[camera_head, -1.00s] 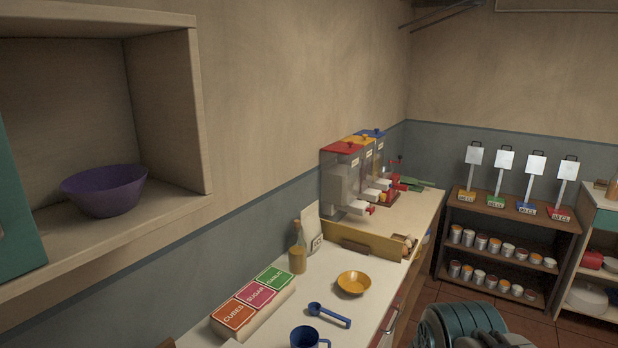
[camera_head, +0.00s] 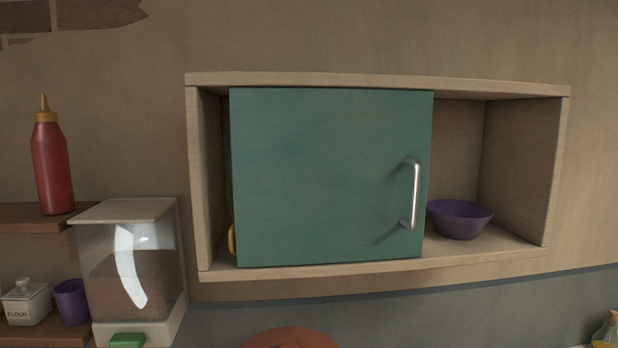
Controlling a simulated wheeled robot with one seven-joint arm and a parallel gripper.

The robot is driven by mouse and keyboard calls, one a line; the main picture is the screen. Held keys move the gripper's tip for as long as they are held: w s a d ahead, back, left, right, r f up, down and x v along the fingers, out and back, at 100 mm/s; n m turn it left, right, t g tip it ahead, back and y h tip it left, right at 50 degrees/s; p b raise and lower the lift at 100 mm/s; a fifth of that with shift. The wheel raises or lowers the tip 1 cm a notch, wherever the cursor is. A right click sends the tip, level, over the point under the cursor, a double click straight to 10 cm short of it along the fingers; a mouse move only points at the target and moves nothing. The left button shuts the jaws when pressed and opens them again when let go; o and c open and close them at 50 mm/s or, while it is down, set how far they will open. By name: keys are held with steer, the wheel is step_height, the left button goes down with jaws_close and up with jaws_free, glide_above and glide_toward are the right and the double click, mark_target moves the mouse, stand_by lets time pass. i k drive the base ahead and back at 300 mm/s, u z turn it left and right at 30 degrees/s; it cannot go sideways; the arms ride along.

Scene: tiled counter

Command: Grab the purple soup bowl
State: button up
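The purple soup bowl (camera_head: 459,221) stands upright on the floor of a wooden wall cabinet (camera_head: 380,79), in its open right section. The bowl's left edge touches or lies just behind the edge of the green sliding door (camera_head: 330,175) in this view. The door covers the middle of the cabinet and has a metal handle (camera_head: 413,194) near its right side. My gripper does not show in the current view.
A yellow thing (camera_head: 231,239) peeks out left of the door. To the left are a dispenser (camera_head: 132,275), a red squeeze bottle (camera_head: 52,165) on a shelf, a flour jar (camera_head: 27,302) and a purple cup (camera_head: 72,301). A bottle (camera_head: 606,332) stands at lower right.

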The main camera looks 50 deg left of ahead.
mark_target(454, 219)
steer(key=u, duration=3.25)
steer(key=k, duration=0.95)
steer(key=z, duration=0.85)
steer(key=i, duration=1)
